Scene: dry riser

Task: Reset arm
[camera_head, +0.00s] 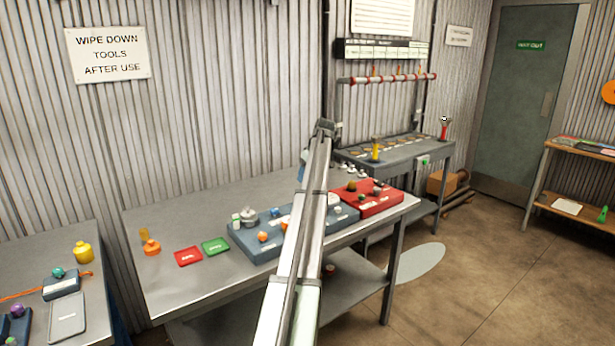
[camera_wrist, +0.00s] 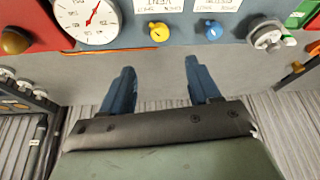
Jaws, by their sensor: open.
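My gripper (camera_wrist: 162,82) is open in the wrist view. Its two blue fingers are spread with nothing between them. They point toward the front of a blue-grey panel, which has a yellow knob (camera_wrist: 158,31) and a blue knob (camera_wrist: 212,29); the fingertips look apart from both knobs. In the head view my arm (camera_head: 306,220) rises across the middle of the picture, in front of the bench. There the arm hides most of the gripper, and I cannot make out its fingers.
The bench (camera_head: 190,215) carries the blue-grey panel box (camera_head: 262,250), a red box (camera_head: 368,205), a red card (camera_head: 188,256) and a green card (camera_head: 215,246). A dial gauge (camera_wrist: 92,18) and a grey valve (camera_wrist: 267,38) flank the knobs. Open floor lies right of the bench.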

